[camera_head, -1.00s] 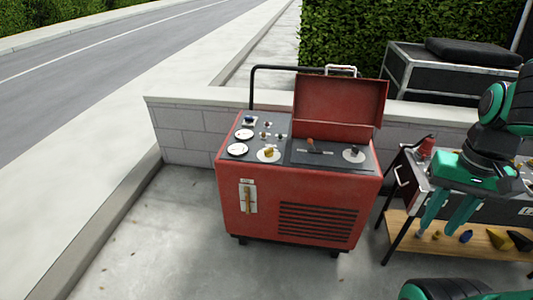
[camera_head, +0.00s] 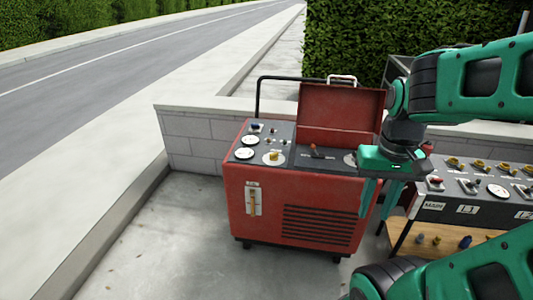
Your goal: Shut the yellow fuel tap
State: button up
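A red generator (camera_head: 240,222) stands on the pavement with its top lid raised. A yellow lever (camera_head: 254,202) hangs vertically on a pale plate on the left of its front face; I take this as the fuel tap. The label above the lever is too small to read. A yellow knob (camera_head: 273,156) also sits on the top panel. My gripper (camera_head: 377,208) points downward at the generator's right front corner, well to the right of the lever. Its two fingers are apart with nothing seen between them. It hides part of the generator's right edge.
A workbench (camera_head: 408,225) with labelled switches and a wooden lower shelf stands to the right, partly behind my arm. A low block wall (camera_head: 190,135) runs behind the generator. The ground (camera_head: 170,235) in front and left is clear.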

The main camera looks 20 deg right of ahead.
aim_at(273, 157)
jog(key=i, duration=1)
